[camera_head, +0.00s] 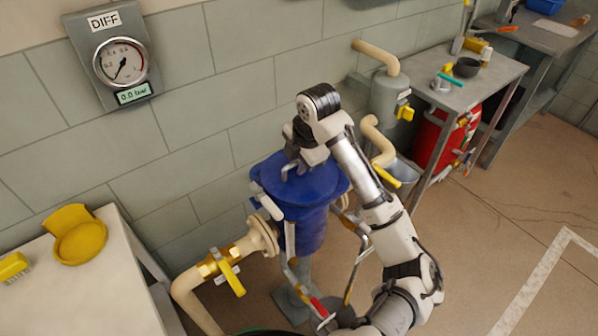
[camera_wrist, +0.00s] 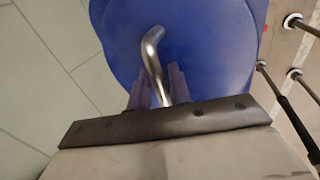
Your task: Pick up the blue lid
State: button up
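The blue lid (camera_head: 333,181) sits on top of the blue vessel (camera_head: 312,232). In the wrist view the lid (camera_wrist: 215,45) fills the upper middle, with its bent metal handle (camera_wrist: 153,52) rising towards me. The handle (camera_head: 291,168) also shows in the head view, just below my gripper (camera_head: 296,160). In the wrist view my gripper's two fingers (camera_wrist: 160,85) lie on either side of the handle's near end. Whether they press on it or stand slightly apart cannot be told. The handle's near end is partly hidden by my gripper's body.
A pipe with a yellow valve handle (camera_head: 231,278) joins the vessel at left. A white table (camera_head: 75,295) with a yellow dish (camera_head: 79,236) stands at far left. A pressure gauge (camera_head: 121,62) hangs on the wall. A cluttered grey table (camera_head: 490,82) stands at right. Floor is clear at lower right.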

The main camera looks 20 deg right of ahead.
grip_shut()
jog(key=shift+r, duration=0.1)
dwell(1.2)
